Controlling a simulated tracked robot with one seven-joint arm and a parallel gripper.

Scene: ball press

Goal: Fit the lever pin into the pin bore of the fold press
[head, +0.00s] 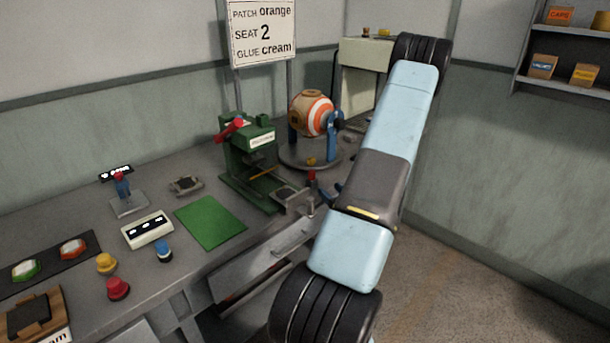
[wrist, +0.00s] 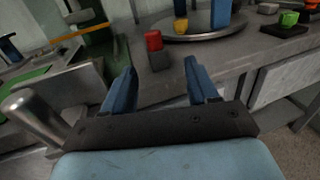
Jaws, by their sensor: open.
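The green fold press (head: 250,165) stands on the bench, with a red-ended lever (head: 230,130) at its top. Part of its green frame shows at the upper left of the wrist view (wrist: 98,47). I cannot make out the pin bore. A small red-topped grey piece (wrist: 154,42), possibly the lever pin, stands upright at the bench edge; its red top also shows in the head view (head: 311,176). My gripper (wrist: 162,80) is open and empty, with the red-topped piece beyond its fingers, apart from them. My arm hides most of the gripper in the head view.
A turntable (head: 296,159) with an orange-and-white ball (head: 312,114) in a blue holder stands behind the press. A metal cylinder (wrist: 32,112) lies close at the wrist view's left. A drawer (head: 265,262) under the bench stands open. A green mat (head: 210,222) lies left of the press.

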